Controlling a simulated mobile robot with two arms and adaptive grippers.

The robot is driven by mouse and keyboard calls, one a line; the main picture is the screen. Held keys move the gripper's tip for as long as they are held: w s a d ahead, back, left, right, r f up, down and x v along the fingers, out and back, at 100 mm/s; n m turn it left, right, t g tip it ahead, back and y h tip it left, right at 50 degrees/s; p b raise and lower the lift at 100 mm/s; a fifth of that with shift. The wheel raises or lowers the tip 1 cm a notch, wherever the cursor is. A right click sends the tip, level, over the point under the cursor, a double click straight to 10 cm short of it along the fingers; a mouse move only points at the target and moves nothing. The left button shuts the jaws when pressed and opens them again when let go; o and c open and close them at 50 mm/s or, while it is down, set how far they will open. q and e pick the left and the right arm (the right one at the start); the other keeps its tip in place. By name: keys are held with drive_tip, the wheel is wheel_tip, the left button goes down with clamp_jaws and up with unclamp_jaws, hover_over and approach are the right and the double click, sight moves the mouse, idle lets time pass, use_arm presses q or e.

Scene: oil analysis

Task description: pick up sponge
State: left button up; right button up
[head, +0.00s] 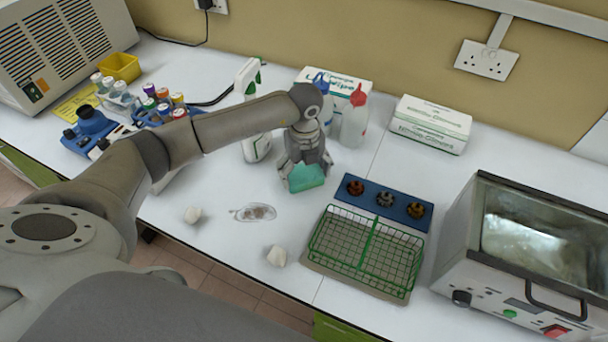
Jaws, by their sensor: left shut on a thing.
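The sponge (306,178) is a small teal block near the middle of the white bench. My left gripper (304,166) points down over it and is shut on it. The gripper hides the sponge's upper part. I cannot tell whether the sponge still touches the bench. My right gripper is not in view.
Wash bottles (354,118) and a spray bottle (249,110) stand close behind the gripper. A green wire basket (365,251) and a blue holder with brown bottles (407,198) are at right. A stain (256,212) lies between two crumpled white pieces (277,256).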

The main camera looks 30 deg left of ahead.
use_arm(q)
drive_tip(key=shift+r, duration=0.1)
drive_tip(key=shift+w+r, duration=0.1)
drive_tip(key=shift+r, duration=0.45)
drive_tip(key=s+d+r+b, duration=0.2)
drive_tip(key=s+r+b, duration=0.2)
drive_tip(key=s+r, duration=0.7)
drive_tip(key=s, duration=0.3)
drive_tip(key=shift+r+b, duration=0.35)
